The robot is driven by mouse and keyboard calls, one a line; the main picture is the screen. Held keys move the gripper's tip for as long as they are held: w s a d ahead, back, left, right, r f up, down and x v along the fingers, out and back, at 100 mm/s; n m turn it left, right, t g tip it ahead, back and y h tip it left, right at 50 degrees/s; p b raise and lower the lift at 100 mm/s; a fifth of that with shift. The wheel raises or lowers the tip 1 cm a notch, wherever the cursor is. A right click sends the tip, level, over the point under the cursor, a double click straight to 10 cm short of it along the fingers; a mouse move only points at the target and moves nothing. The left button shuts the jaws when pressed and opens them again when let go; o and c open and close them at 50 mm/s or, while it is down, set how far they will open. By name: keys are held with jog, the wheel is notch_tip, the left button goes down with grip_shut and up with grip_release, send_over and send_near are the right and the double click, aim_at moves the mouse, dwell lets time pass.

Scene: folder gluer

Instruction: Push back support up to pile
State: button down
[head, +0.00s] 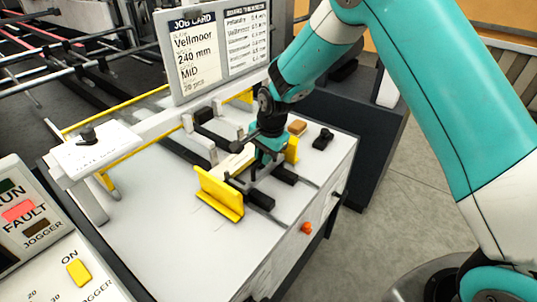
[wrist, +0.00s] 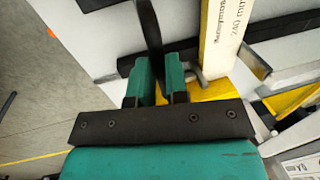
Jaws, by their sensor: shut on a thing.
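My gripper (head: 268,152) is low over the machine table, its teal fingers pointing down. In the wrist view the fingers (wrist: 158,80) are closed around a dark upright bar (wrist: 150,35), which I take to be the back support's handle. The support's lower part is mostly hidden by my gripper in the head view. The pile (head: 238,162), a pale cream stack, lies just left of the gripper. It also shows in the wrist view (wrist: 222,38), with print on its side. I cannot tell whether the support touches the pile.
Yellow guide plates stand in front (head: 220,195) and at the right (head: 292,150). A black knob (head: 323,138) and a small brown block (head: 297,127) sit behind. An orange button (head: 306,228) is on the table's side. The job card (head: 212,50) stands behind. The table's left front is clear.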

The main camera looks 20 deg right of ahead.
jog(key=shift+w+r, duration=0.1)
jog(key=shift+w, duration=0.1)
jog(key=c, duration=1.1)
grip_release()
jog(key=shift+a, duration=0.1)
jog(key=s+r, duration=0.1)
jog(key=r, duration=0.4)
jog(key=d+r+b, duration=0.1)
jog(key=r, duration=0.5)
jog(key=s+d+r+b, duration=0.1)
jog(key=r, duration=0.5)
jog(key=shift+s, duration=0.35)
jog(key=s+a+n+y, duration=0.1)
jog(key=s+n, duration=0.5)
jog(key=s, duration=0.4)
jog(key=s+a+r+n+g+y, duration=0.1)
jog(key=s+n, duration=0.5)
jog(key=s, duration=0.3)
jog(key=s+a+n, duration=0.1)
jog(key=s+n, duration=0.5)
jog(key=s, duration=0.4)
jog(key=shift+s+r+g+y, duration=0.35)
jog(key=shift+g+y, duration=0.05)
